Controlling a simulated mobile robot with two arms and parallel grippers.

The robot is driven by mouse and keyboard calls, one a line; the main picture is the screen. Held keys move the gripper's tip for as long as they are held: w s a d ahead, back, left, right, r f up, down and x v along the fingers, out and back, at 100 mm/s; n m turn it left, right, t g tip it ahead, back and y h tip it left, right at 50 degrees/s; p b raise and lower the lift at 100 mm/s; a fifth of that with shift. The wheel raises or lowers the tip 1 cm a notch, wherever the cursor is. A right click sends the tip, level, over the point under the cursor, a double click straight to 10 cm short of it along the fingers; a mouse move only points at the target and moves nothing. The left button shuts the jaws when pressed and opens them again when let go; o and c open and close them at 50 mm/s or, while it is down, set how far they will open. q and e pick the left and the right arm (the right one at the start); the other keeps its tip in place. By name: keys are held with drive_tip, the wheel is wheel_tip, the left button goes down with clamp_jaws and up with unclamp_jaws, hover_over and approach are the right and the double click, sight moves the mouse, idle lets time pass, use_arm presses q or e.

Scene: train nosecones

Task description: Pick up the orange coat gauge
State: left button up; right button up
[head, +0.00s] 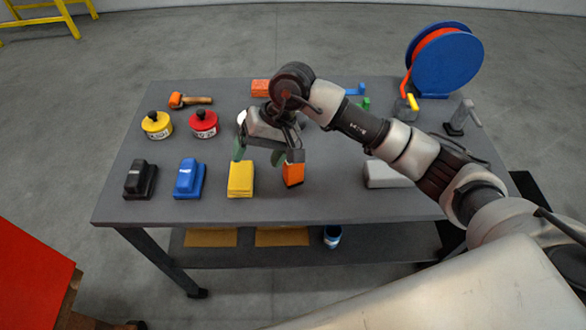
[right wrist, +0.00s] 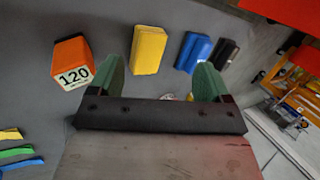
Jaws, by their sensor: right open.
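The orange coat gauge (head: 293,175) stands on the grey table near its front middle, an orange block with a dark top. In the right wrist view the gauge (right wrist: 72,62) shows at the upper left, with "120" on a pale face. My right gripper (head: 258,154) is open and empty, above the table. Its green fingers are just left of the gauge and apart from it. In the right wrist view the gripper (right wrist: 160,75) has its fingers wide apart, with the gauge outside them on the left. My left gripper is not in view.
A yellow block (head: 240,178) lies close left of the gauge, then a blue block (head: 189,178) and a black block (head: 139,179). Yellow (head: 157,125) and red (head: 203,124) pots stand behind. A blue reel (head: 446,60) is back right.

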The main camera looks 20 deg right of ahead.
sight(293, 165)
drive_tip(key=w+d+h, duration=0.1)
drive_tip(key=d, duration=0.1)
drive_tip(key=w+d+r+n+h, duration=0.1)
drive_tip(key=d+h, duration=0.1)
drive_tip(key=d, duration=0.1)
drive_tip(key=w+d+n+h, duration=0.1)
drive_tip(key=d+h, duration=0.1)
drive_tip(key=d, duration=0.1)
drive_tip(key=shift+d+r, duration=0.1)
drive_tip(key=shift+r, duration=0.05)
drive_tip(key=shift+d+f, duration=0.2)
drive_tip(key=shift+d, duration=0.05)
wheel_tip(293, 165, down, 5)
drive_tip(key=shift+s+a+r+p, duration=0.1)
drive_tip(key=shift+r+p, duration=0.1)
drive_tip(key=shift+p, duration=0.6)
drive_tip(key=shift+s+a+f+p, duration=0.1)
drive_tip(key=shift+s+f+p, duration=0.05)
drive_tip(key=shift+f+p, duration=0.35)
drive_tip(key=f, duration=0.1)
drive_tip(key=f+p, duration=0.1)
drive_tip(key=f, duration=0.1)
drive_tip(key=shift+s+a+f+p, duration=0.2)
drive_tip(key=shift+s+f+p, duration=0.1)
drive_tip(key=shift+p, duration=0.05)
drive_tip(key=shift+f, duration=0.5)
drive_tip(key=shift+w, duration=0.1)
drive_tip(key=c, duration=1.2)
drive_tip(key=shift+o, duration=0.2)
drive_tip(key=shift+r, duration=0.1)
